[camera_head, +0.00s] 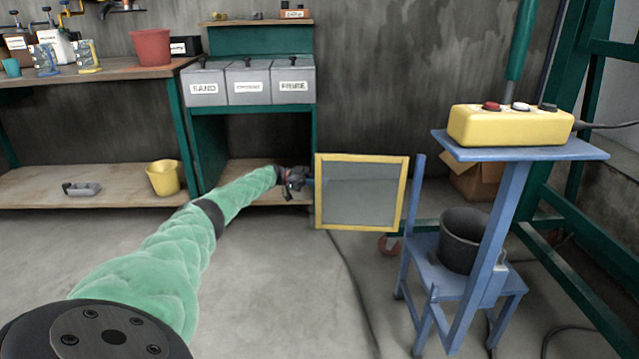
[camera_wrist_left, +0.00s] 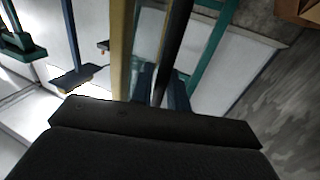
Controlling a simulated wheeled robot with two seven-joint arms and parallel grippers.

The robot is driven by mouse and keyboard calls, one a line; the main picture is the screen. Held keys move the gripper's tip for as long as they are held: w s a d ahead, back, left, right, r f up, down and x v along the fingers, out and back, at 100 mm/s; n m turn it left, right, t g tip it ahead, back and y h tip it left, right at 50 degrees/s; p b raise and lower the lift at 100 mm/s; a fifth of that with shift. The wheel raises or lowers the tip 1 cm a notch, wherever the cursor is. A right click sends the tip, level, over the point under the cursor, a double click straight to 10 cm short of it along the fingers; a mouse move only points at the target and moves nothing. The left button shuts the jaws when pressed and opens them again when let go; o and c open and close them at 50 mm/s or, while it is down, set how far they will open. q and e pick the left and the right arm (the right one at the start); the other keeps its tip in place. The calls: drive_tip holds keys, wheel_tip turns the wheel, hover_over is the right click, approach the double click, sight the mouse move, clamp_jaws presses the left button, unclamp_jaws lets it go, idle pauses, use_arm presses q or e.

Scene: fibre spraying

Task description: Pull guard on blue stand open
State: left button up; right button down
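The guard (camera_head: 362,192) is a grey see-through panel in a yellow frame. In the head view it stands out to the left of the blue stand (camera_head: 468,285), its right edge near the stand's left post. My left gripper (camera_head: 306,184) is at the guard's left edge. In the left wrist view the yellow frame (camera_wrist_left: 121,50) runs upright beside a dark bar (camera_wrist_left: 174,45), apparently the guard's handle. The blue fingers (camera_wrist_left: 163,90) sit close on both sides of this bar; their tips are partly hidden. My right gripper is not in view.
A dark bucket (camera_head: 462,240) stands on the stand's lower shelf. A yellow button box (camera_head: 510,125) sits on its top. A green frame (camera_head: 575,210) is at the right. A shelf with grey bins (camera_head: 249,84) is behind. Floor before the guard is clear except for a cable.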

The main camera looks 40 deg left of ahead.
use_arm(q)
drive_tip(key=b+v, duration=0.1)
drive_tip(key=v, duration=0.6)
drive_tip(key=shift+s+a+b, duration=0.15)
drive_tip(key=shift+a+b, duration=0.15)
drive_tip(key=shift+a, duration=0.05)
idle(0.4)
